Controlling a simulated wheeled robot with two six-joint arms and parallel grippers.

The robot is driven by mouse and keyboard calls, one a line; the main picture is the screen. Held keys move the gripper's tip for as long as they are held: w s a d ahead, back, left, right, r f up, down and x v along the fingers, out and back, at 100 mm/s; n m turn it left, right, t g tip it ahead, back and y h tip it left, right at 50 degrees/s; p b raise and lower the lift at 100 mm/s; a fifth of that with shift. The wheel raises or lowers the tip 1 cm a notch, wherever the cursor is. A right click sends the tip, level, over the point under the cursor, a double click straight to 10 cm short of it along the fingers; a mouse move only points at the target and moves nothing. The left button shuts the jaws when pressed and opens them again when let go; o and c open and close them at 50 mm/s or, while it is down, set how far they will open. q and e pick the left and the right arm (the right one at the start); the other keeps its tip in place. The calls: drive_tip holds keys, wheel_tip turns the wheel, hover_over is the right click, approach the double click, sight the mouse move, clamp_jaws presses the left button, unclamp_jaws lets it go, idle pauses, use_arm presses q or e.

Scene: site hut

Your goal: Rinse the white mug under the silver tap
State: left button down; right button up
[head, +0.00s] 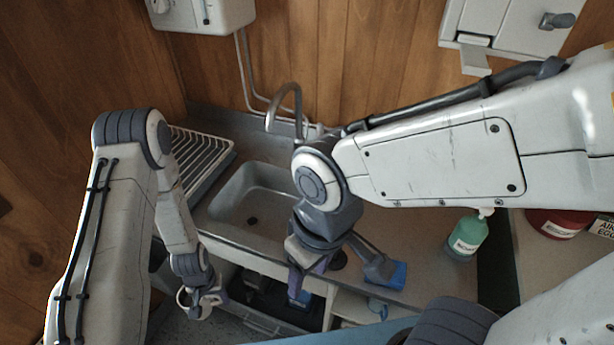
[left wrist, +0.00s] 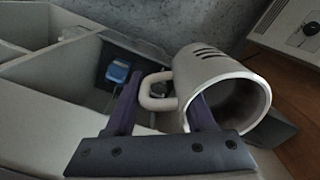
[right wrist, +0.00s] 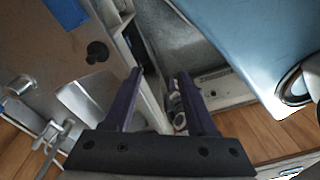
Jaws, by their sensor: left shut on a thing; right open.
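The white mug (left wrist: 215,75), with dark stripes on its side, is at my left gripper (left wrist: 160,105) in the left wrist view. It lies tilted, its opening toward the lower right, and its handle is between the fingers. In the head view my left gripper (head: 208,298) is low in front of the counter, with part of the mug (head: 183,299) showing. The silver tap (head: 284,103) arches at the back of the sink (head: 232,212); my right arm hides part of the area. My right gripper (head: 305,272), also in the right wrist view (right wrist: 155,90), is open and empty near the counter's front edge.
A drying rack (head: 203,158) stands left of the sink. A blue sponge (head: 398,276), a black plug (head: 338,260) and a green soap bottle (head: 468,238) are right of it. A red tin (head: 556,222) stands farther right. Open shelves lie under the counter.

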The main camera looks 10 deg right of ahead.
drive_tip(key=w+f+m+t+b, duration=0.1)
drive_tip(key=w+f+t+b, duration=0.15)
drive_tip(key=w, duration=0.55)
drive_tip(key=w+f+m+t+b, duration=0.1)
drive_tip(key=w+f+t+b, duration=0.15)
drive_tip(key=w, duration=0.45)
drive_tip(key=t+y+b, duration=0.6)
drive_tip(key=t+b, duration=0.5)
drive_tip(key=b, duration=0.5)
approach(322, 130)
drive_tip(key=p+x, duration=0.2)
drive_tip(key=x, duration=0.9)
drive_tip(key=shift+w, duration=0.15)
clamp_jaws()
